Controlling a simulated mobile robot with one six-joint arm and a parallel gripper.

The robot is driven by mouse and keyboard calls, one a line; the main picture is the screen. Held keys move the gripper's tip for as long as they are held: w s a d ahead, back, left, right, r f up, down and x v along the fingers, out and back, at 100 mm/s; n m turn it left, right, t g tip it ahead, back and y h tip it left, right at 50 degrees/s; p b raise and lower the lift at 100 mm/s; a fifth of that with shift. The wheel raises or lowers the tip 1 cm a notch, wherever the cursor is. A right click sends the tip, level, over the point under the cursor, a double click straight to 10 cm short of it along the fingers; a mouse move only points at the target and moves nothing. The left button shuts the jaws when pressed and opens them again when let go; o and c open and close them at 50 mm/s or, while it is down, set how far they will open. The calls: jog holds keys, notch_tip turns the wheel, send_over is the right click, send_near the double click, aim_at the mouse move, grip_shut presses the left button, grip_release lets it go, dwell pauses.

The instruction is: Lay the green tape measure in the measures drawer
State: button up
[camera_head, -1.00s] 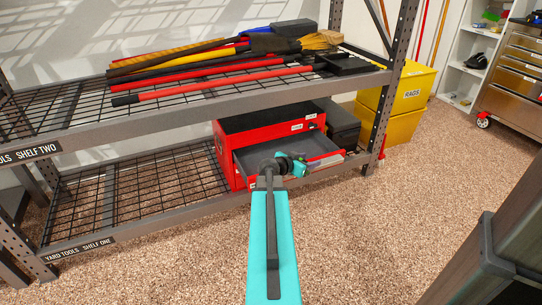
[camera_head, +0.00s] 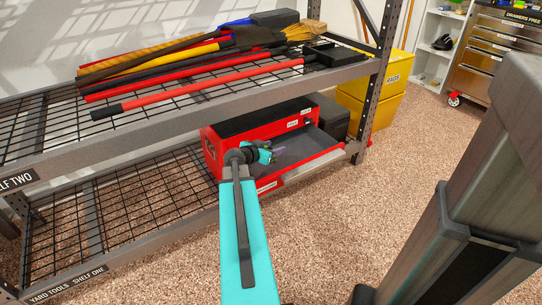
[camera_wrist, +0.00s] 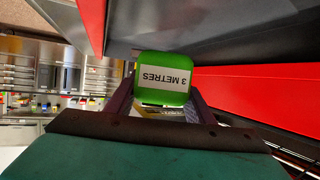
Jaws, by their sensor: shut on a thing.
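The green tape measure (camera_wrist: 165,72) shows in the wrist view with a white label reading "3 METRES". My gripper (camera_wrist: 163,98) is shut on it, with one dark purple finger at each side. In the head view my gripper (camera_head: 281,152) is at the left part of an open drawer (camera_head: 318,168) of a red toolchest (camera_head: 212,152). The tape measure cannot be made out there. The drawer has a grey inside and a red front whose label is too small to read. I cannot tell whether the tape touches the drawer floor.
The toolchest stands on the lower wire shelf (camera_head: 110,205), beside a dark case (camera_head: 333,118). Yellow bins (camera_head: 372,100) stand right of the rack.

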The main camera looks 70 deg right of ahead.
jog(key=shift+w, duration=0.4)
jog(key=shift+w, duration=0.1)
jog(key=b, duration=0.2)
send_over(288, 152)
jog(key=a, duration=0.4)
jog(key=f, duration=0.3)
jog(key=w+f, duration=0.1)
jog(key=f, duration=0.1)
jog(key=shift+a+f, duration=0.1)
jog(key=shift+s+d+f, duration=0.1)
jog(key=shift+d+f, duration=0.1)
jog(key=shift+d, duration=0.15)
jog(key=x, duration=0.2)
jog(key=shift+d+f, duration=0.3)
jog(key=shift+f, duration=0.1)
jog(key=shift+s+d+f+b, duration=0.15)
jog(key=shift+d+f+b, duration=0.25)
jog(key=shift+d+f, duration=0.05)
